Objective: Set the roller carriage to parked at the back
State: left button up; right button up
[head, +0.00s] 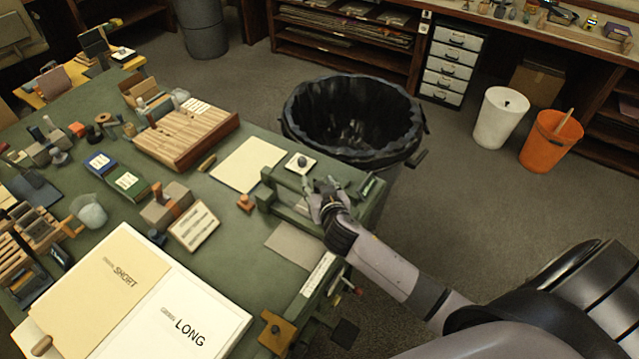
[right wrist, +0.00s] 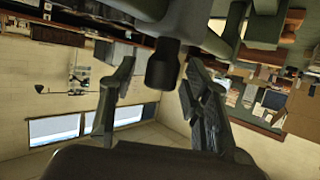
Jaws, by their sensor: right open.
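A green press-like frame (head: 268,194) stands at the right edge of the green table, with a light bed between its sides. I take its moving crosspiece to be the roller carriage, but my right gripper partly covers it and I cannot tell its exact position. My right gripper (head: 327,192) is open at the frame's right part, over the bed. In the right wrist view, a dark cylindrical knob (right wrist: 162,66) shows between the two spread fingers, with clear gaps on both sides. My left gripper is not in view.
A white square with a dark round knob (head: 300,163) is at the frame's back. A black-lined bin (head: 350,118) stands behind the table edge. A slatted wooden rack (head: 185,135) and a cream sheet (head: 248,165) lie to the left. LONG and SHORT sheets (head: 185,325) lie in front.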

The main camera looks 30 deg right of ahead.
jog(key=shift+c, duration=0.4)
grip_shut()
dwell(0.5)
